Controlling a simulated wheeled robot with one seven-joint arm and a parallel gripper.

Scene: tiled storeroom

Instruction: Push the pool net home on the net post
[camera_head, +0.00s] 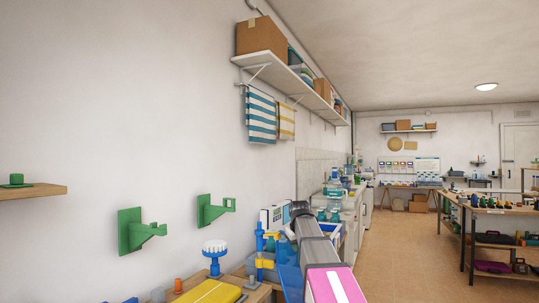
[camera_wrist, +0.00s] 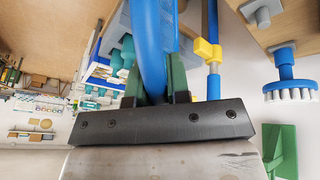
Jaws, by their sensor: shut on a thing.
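My gripper (camera_wrist: 156,75) has its green fingers closed around a thick blue curved bar (camera_wrist: 148,40), which I take to be part of the pool net. The bar runs out of the top of the wrist view, so its far end is hidden. A slim blue post with a yellow block (camera_wrist: 207,52) stands just right of the bar, with a gap between them; it looks like the net post. In the head view the blue and yellow post (camera_head: 262,263) stands at the bench edge, left of my arm. Whether net and post touch elsewhere cannot be told.
A white-bristled brush (camera_head: 214,247) stands on the bench left of the post. Green brackets (camera_head: 138,232) stick out of the wall. A yellow book-like thing (camera_head: 208,292) lies in front.

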